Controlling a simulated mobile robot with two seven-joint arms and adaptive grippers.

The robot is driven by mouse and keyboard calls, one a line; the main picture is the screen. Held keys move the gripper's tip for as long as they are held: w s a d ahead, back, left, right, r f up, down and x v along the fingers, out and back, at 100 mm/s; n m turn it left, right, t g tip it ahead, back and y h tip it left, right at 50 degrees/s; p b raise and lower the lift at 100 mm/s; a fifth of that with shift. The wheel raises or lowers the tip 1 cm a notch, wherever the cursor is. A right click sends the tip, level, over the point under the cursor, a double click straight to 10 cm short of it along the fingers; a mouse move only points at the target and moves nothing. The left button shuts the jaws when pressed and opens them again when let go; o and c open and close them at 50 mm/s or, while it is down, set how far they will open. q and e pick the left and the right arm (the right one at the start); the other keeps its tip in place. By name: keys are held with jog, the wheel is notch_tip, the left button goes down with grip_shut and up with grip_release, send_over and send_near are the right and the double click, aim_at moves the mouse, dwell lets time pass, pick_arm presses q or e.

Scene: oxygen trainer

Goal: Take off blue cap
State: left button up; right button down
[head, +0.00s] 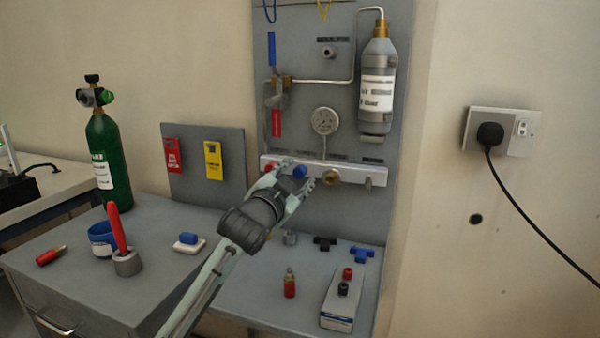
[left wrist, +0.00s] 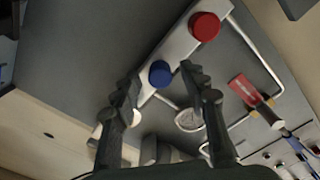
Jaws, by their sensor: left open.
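The blue cap (head: 300,171) is on the front of the light grey manifold bar (head: 352,174) on the upright panel. My left gripper (head: 298,182) is open in front of it, with its fingers to either side of the cap in the head view. In the left wrist view the blue cap (left wrist: 160,74) shows between and just beyond the open fingertips (left wrist: 160,82). I cannot tell whether a finger touches it. A red cap (left wrist: 205,26) is on the same bar. My right gripper is not in view.
A gauge (head: 325,121) and a grey cylinder (head: 377,85) are on the panel above the bar. A brass fitting (head: 330,176) is right of the blue cap. Below, a white box (head: 338,306) and small fittings lie on the shelf. A green cylinder (head: 109,160) stands left.

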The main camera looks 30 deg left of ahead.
pick_arm(q)
jog(key=shift+v, duration=1.05)
jog(key=shift+s, duration=0.1)
jog(key=m, duration=0.3)
jog(key=shift+m, duration=0.3)
jog(key=m, duration=0.3)
jog(key=shift+m, duration=1.9)
